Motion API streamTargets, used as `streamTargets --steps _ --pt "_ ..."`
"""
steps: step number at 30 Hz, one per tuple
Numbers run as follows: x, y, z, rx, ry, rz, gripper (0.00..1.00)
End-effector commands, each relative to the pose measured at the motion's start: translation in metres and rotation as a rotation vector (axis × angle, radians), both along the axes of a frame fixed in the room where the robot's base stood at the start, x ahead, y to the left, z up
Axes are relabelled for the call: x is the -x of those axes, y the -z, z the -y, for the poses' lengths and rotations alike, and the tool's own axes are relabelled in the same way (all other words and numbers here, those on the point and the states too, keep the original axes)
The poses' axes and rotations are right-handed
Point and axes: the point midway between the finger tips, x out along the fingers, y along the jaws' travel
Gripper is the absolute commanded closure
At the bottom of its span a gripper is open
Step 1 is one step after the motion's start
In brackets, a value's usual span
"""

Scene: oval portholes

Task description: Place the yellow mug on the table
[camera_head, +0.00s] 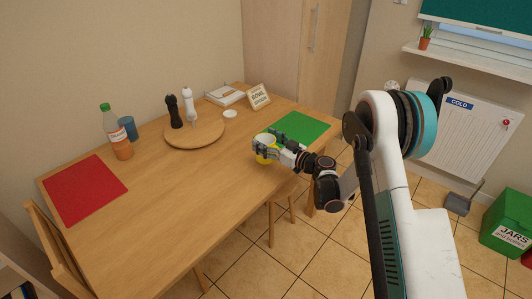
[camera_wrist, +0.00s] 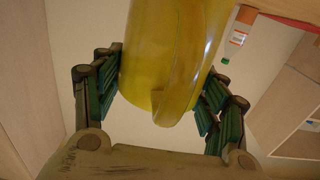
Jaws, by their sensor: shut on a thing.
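The yellow mug (camera_head: 263,158) is in my gripper (camera_head: 271,147) over the right part of the wooden table (camera_head: 200,185), left of the green mat. In the wrist view the mug (camera_wrist: 170,45) fills the upper middle, with its handle toward the camera. My gripper's green-padded fingers (camera_wrist: 160,80) close on both sides of it. The fingers partly cover the mug in the head view. I cannot tell whether its base touches the table.
A round board (camera_head: 194,138) with a dark mill and a white mill stands behind. The table's middle front is bare.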

Motion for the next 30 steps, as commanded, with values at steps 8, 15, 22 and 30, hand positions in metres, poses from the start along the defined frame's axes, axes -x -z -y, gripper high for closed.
streamTargets --steps 8,15,22,30 --pt "0.0 0.037 0.0 0.0 0.0 0.0 0.67" --pt "0.0 0.04 0.0 0.0 0.0 0.0 0.67" --pt "0.0 0.043 0.0 0.0 0.0 0.0 0.27" --pt "0.0 0.043 0.0 0.0 0.0 0.0 0.13"
